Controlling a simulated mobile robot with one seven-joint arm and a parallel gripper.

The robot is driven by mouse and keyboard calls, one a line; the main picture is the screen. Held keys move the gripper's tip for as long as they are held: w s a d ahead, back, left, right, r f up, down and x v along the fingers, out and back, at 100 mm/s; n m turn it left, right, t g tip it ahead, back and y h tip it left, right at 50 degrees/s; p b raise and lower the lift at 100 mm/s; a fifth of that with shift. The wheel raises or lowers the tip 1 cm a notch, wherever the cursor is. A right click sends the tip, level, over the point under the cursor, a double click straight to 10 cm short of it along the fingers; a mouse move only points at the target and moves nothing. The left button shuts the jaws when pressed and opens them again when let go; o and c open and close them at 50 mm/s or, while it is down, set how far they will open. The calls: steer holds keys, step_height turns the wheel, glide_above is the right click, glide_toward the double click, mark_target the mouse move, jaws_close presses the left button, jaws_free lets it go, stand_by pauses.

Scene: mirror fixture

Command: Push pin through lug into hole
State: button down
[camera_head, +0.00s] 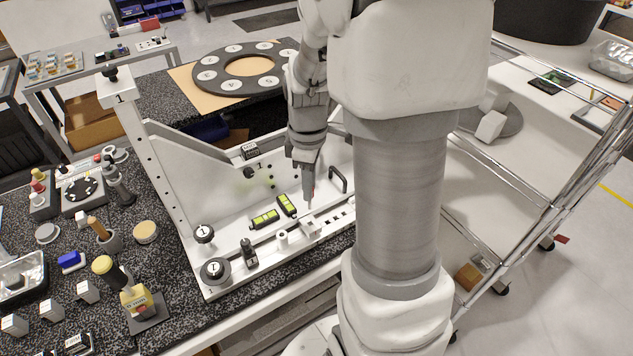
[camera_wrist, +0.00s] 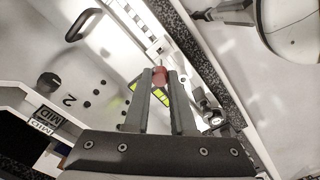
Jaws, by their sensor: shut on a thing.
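My gripper (camera_head: 309,190) points down over the white fixture plate (camera_head: 225,262), near its front edge. In the wrist view the two dark fingers (camera_wrist: 161,78) are closed on a small red piece (camera_wrist: 159,75), which I take to be the pin's head. A thin tip shows just beyond it. A small white block (camera_head: 310,228), possibly the lug, stands on the plate just below the gripper in the head view. I cannot tell whether the pin touches it. The hole is not clearly visible.
Yellow-green level vials (camera_head: 265,219) lie on the plate left of the gripper. A black handle (camera_head: 338,180) stands to its right, and black knobs (camera_head: 213,268) sit at the front left. An upright white wall (camera_head: 190,155) rises behind. Tools crowd the dark table at left.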

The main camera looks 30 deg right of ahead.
mark_target(310, 209)
steer(key=shift+f, duration=0.2)
steer(key=shift+f+b, duration=1.8)
steer(key=shift+f, duration=0.45)
steer(key=shift+f+b, duration=2)
steer(key=shift+f, duration=0.4)
steer(key=c, duration=0.7)
jaws_free()
steer(key=shift+r, duration=0.15)
step_height(310, 209, up, 17)
steer(key=shift+r+p, duration=0.15)
steer(key=shift+p, duration=0.6)
